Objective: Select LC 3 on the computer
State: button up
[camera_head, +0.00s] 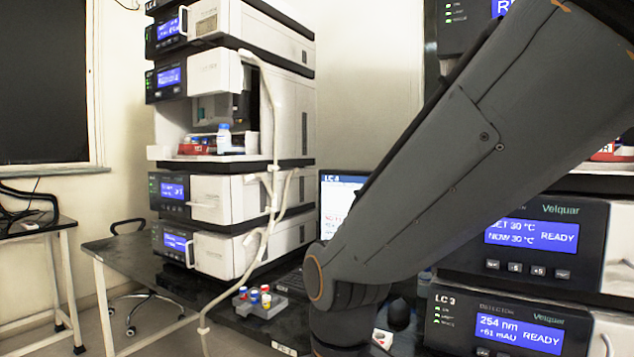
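The computer is a laptop whose lit screen (340,192) shows between the left instrument stack and my arm. Its title bar starts with "LC", but the character after it is too small to read surely. My arm hides the right part of the screen. A bit of the dark keyboard (292,281) shows below it. The right stack bears an "LC 3" label on its detector (505,325), which reads 254 nm. My arm crosses from the upper right down to the lower middle, in front of the laptop. My gripper is not in view.
A left instrument stack (233,205) stands on the dark bench (125,248). A grey rack (262,304) with several coloured-cap vials sits at the bench's front, beside a hanging white tube. A column oven module (530,240) reads READY. A side table (35,232) stands far left.

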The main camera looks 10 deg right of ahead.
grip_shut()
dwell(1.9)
